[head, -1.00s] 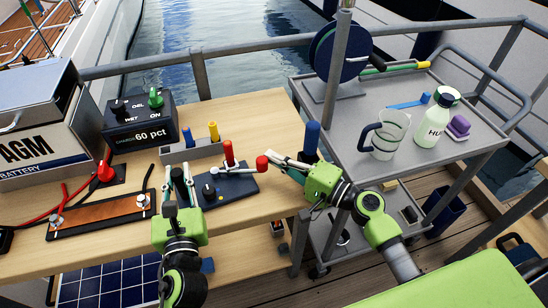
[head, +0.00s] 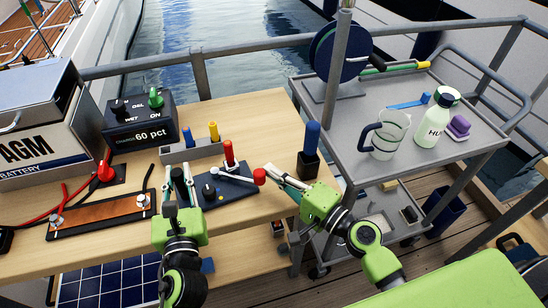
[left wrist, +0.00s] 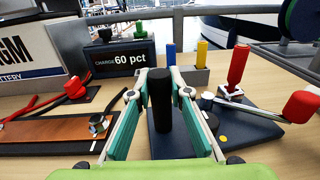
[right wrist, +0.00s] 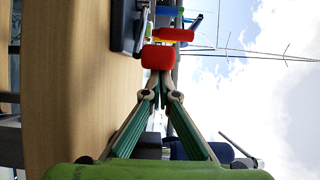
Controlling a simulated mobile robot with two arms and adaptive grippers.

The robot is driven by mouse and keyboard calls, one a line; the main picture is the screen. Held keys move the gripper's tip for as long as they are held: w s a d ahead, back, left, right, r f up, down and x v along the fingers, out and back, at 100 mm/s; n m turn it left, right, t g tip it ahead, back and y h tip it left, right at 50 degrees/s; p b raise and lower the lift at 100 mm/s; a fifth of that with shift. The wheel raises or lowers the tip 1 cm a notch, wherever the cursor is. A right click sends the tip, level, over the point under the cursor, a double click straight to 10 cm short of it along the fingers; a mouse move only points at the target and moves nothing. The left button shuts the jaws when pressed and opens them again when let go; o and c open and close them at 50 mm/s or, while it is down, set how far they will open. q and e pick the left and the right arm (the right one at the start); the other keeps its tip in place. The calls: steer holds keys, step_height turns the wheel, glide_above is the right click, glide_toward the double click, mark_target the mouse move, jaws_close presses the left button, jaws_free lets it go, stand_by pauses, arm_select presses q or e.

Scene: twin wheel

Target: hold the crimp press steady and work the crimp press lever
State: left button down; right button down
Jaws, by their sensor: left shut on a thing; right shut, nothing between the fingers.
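The crimp press (head: 238,189) is a dark blue base on the wooden bench, with an upright red handle (head: 228,153) at its back. Its pale lever (head: 235,176) reaches right to a red knob (head: 259,177). My left gripper (left wrist: 160,90) is shut on the black post (left wrist: 160,104) at the press's left side. My right gripper (head: 268,170) is shut and empty, its fingertips against or very close to the red knob. In the right wrist view the knob (right wrist: 158,57) sits just beyond the closed tips (right wrist: 161,80); exact contact is hard to tell.
A black holder with a blue handle (head: 309,152) stands right of the press, close behind my right gripper. A grey block with blue and yellow handles (head: 191,150) is behind the press. A terminal strip (head: 100,215) lies left. A grey cart (head: 350,155) stands right.

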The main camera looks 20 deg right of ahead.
arm_select(q)
steer(key=shift+s+f, duration=0.1)
steer(key=shift+f, duration=0.2)
arm_select(e)
steer(key=s+a, duration=0.7)
arm_select(q)
steer(key=shift+d, duration=0.35)
arm_select(e)
steer(key=shift+s+a, duration=0.2)
steer(key=shift+a, duration=0.35)
steer(key=shift+s+a, duration=0.15)
steer(key=shift+a, duration=0.45)
arm_select(q)
steer(key=shift+a, duration=0.1)
steer(key=shift+a+r, duration=0.25)
steer(key=shift+r, duration=0.2)
arm_select(e)
steer(key=s+a, duration=0.3)
steer(key=s, duration=0.6)
steer(key=s+a, duration=0.3)
steer(key=s, duration=0.6)
steer(key=shift+a, duration=0.2)
